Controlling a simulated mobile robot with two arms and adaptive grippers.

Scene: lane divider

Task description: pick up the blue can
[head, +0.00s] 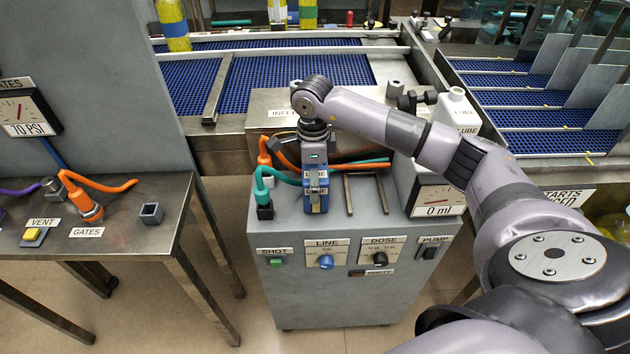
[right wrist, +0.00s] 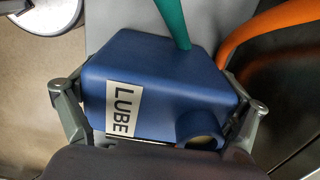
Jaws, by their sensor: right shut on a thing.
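The blue can (head: 311,200), with a white LUBE label, stands on top of the grey cabinet, mostly under my right gripper in the head view. In the right wrist view the blue can (right wrist: 160,90) fills the middle, its label and round blue neck facing the camera. My right gripper (head: 315,172) comes down over it from above. Its fingers lie on both sides of the can in the right wrist view (right wrist: 160,115), shut on it. I cannot tell whether the can's base touches the cabinet top. My left gripper is not in view.
The grey cabinet (head: 310,296) carries a teal hose (head: 275,174) and orange hoses (head: 345,164) close to the can. A white LUBE container (head: 456,112) stands behind at right. A side table (head: 110,212) with an orange fitting is at left.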

